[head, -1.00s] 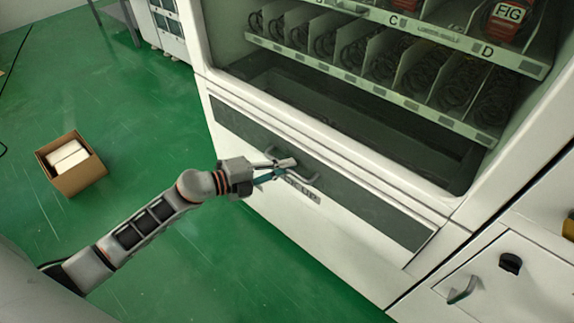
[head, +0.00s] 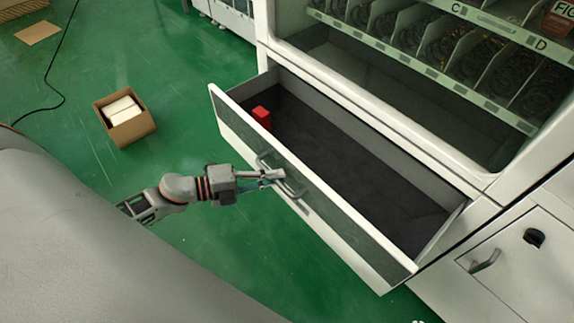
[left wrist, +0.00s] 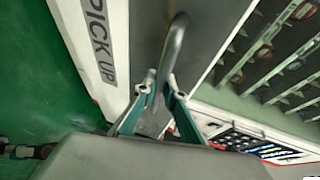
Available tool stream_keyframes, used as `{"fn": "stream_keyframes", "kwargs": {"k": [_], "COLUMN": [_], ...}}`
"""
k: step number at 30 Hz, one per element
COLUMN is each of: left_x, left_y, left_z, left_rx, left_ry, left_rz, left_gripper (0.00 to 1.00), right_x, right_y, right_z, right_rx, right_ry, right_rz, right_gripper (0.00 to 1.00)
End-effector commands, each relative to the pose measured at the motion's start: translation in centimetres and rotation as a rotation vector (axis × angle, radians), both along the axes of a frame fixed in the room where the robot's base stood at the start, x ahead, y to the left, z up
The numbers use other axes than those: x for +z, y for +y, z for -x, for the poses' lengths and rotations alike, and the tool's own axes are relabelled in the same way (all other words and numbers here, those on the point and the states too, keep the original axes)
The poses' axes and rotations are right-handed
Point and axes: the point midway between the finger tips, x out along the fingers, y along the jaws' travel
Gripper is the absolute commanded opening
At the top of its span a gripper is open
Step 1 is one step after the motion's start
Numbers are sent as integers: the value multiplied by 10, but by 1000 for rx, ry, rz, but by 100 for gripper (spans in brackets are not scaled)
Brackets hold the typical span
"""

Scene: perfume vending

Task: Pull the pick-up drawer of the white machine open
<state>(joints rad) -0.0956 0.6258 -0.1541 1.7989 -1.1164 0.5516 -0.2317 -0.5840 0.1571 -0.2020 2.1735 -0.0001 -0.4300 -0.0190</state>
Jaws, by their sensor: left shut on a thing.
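The pick-up drawer (head: 345,232) of the white machine (head: 480,185) stands well out from the body, its dark inside showing from above. A small red box (head: 262,117) sits in its left end. My left gripper (head: 274,177) is shut on the bar handle (head: 292,190) at the drawer front. In the left wrist view the fingers (left wrist: 160,92) close around the curved grey handle (left wrist: 177,40), beside the "PICK UP" label (left wrist: 99,45). My right gripper is not in view.
An open cardboard box (head: 128,132) with white contents stands on the green floor at left. A smaller door with a handle (head: 485,261) and a black knob (head: 535,238) is at the right. A black cable (head: 56,80) lies on the floor.

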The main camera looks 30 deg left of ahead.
Motion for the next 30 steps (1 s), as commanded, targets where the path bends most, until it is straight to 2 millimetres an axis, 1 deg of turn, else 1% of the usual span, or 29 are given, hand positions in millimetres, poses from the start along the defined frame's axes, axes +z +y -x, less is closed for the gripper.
{"fn": "stream_keyframes", "kwargs": {"k": [1,3,9,23,24,25,30], "left_x": [0,0,0,0,0,0,0], "left_y": [3,6,11,13,13,13,13], "left_z": [8,16,30,33,33,33,33], "left_rx": [0,1,0,1,1,1,1], "left_ry": [3,1,1,-1,-1,-1,-1], "left_rz": [0,0,-1,-1,-1,-1,-1], "left_gripper": [0,0,0,0,20,28,28], "right_x": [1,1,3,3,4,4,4], "right_y": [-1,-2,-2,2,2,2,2], "right_z": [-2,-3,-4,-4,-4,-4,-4], "right_rx": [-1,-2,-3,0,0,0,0], "right_ry": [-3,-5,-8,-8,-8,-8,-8], "right_rz": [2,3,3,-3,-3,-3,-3], "right_gripper": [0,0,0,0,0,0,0]}}
